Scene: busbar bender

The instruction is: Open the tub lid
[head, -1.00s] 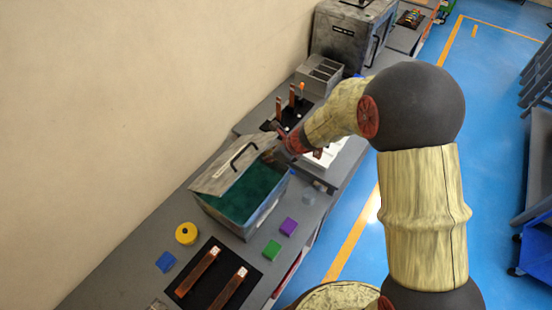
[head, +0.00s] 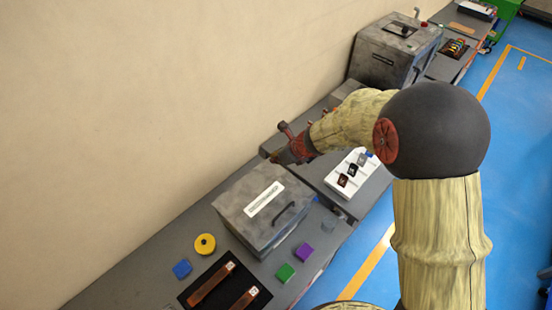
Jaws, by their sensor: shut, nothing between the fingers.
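The grey tub (head: 262,232) stands on the bench in the head view. Its lid (head: 240,193) lies flat over the top and looks shut, with no teal interior showing. The lid carries a white label (head: 264,199) and a dark handle (head: 284,214) near its right side. My gripper (head: 276,160) is shut and empty, just beyond the far edge of the tub. It looks apart from the handle. Its height above the bench is hard to tell.
A yellow roll (head: 205,244), a blue block (head: 182,268), a green block (head: 285,272) and a purple block (head: 303,252) lie near the tub. A black mat (head: 222,300) holds copper bars. A white tray (head: 335,187) and a grey machine (head: 388,58) stand farther back.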

